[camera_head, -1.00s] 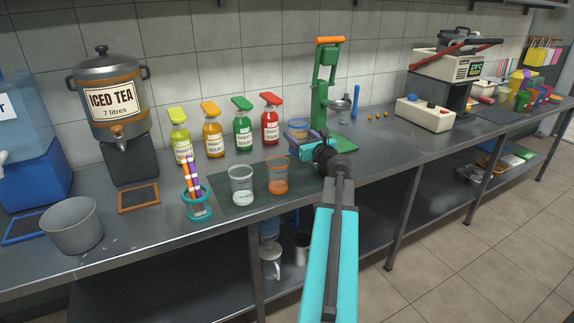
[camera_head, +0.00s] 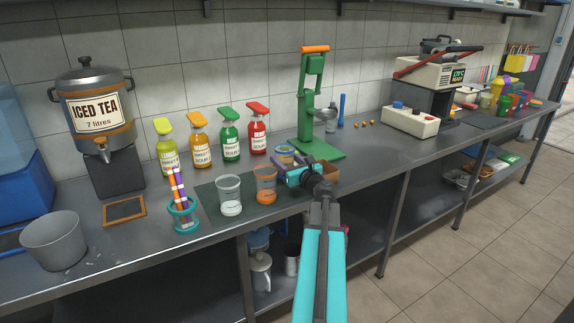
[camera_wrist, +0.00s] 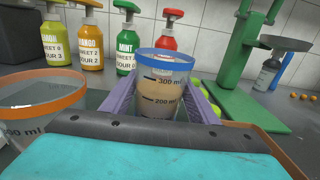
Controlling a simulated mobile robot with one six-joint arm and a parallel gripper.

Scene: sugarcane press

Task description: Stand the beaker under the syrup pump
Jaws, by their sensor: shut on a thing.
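My gripper (camera_head: 291,166) is shut on a clear beaker with a blue rim (camera_wrist: 163,80). In the wrist view the beaker is upright between my purple fingers, with 200 and 300 ml marks and a tan look inside. In the head view my gripper partly hides it, and only its blue-rimmed top (camera_head: 285,149) shows clearly. Pump bottles stand in a row by the wall: yellow-green (camera_head: 167,152), orange mango (camera_head: 200,145), green mint (camera_head: 230,140) and red (camera_head: 258,134). The beaker is in front of and right of the red bottle. I cannot tell its height over the counter.
A white-rimmed beaker (camera_head: 229,196) and an orange-rimmed beaker (camera_head: 265,186) stand on a dark mat (camera_head: 208,192), left of my gripper. A green press (camera_head: 308,110) and a brown crate (camera_head: 327,170) are to the right. A straw holder (camera_head: 183,214) is left.

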